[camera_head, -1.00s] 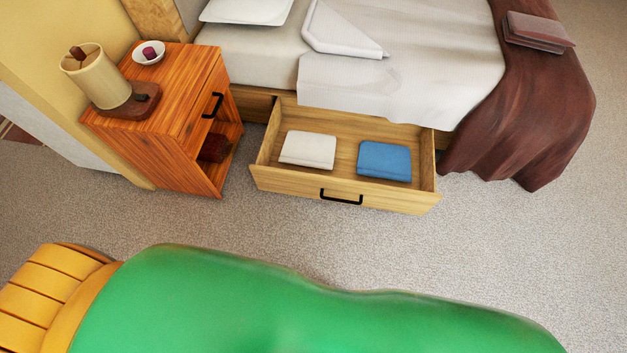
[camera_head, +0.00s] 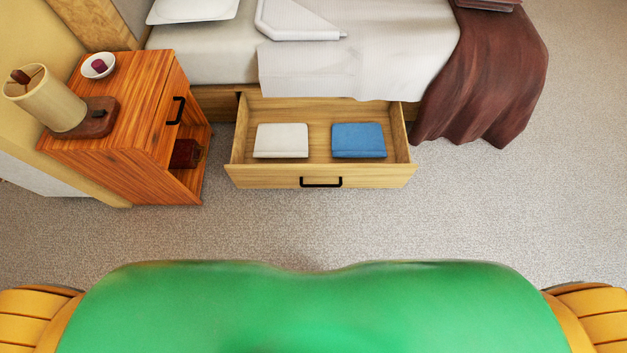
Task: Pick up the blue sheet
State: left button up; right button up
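The folded blue sheet (camera_head: 358,141) lies flat in the right half of the open wooden drawer (camera_head: 274,178) under the bed. A folded white sheet (camera_head: 281,141) lies to its left in the same drawer, with a small gap between them. Neither of my grippers shows in the head view. My green body fills the bottom of the picture, with a yellow part of me at each lower corner.
A wooden nightstand (camera_head: 140,110) stands left of the drawer, bearing a lamp (camera_head: 47,98) and a small bowl (camera_head: 98,66). The bed (camera_head: 300,70) is behind the drawer, and a brown blanket (camera_head: 480,75) hangs down at right. Carpet (camera_head: 300,228) in front is clear.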

aim_at(349, 140)
jog(key=i+l+u, duration=0.15)
jog(key=i+l, duration=0.15)
jog(key=l, duration=0.5)
jog(key=i+l+u, duration=0.2)
jog(key=l, duration=0.65)
jog(key=i+l+u, duration=0.15)
jog(key=i+l, duration=0.15)
jog(key=l, duration=0.6)
jog(key=i+l+u, duration=0.15)
jog(key=l, duration=0.75)
jog(key=i+l+u, duration=0.2)
jog(key=l, duration=0.7)
jog(key=l+u, duration=0.15)
jog(key=l, duration=0.75)
jog(key=u, duration=1.4)
jog(key=j+z, duration=0.15)
jog(key=j, duration=0.5)
jog(key=k+j+z, duration=0.2)
jog(key=j, duration=0.45)
jog(key=i+j+z, duration=0.15)
jog(key=j, duration=0.2)
jog(key=i+j+z, duration=0.15)
jog(key=j, duration=0.25)
jog(key=i+j+z, duration=0.15)
jog(key=j, duration=0.25)
jog(key=i+j+z, duration=0.15)
jog(key=j, duration=0.25)
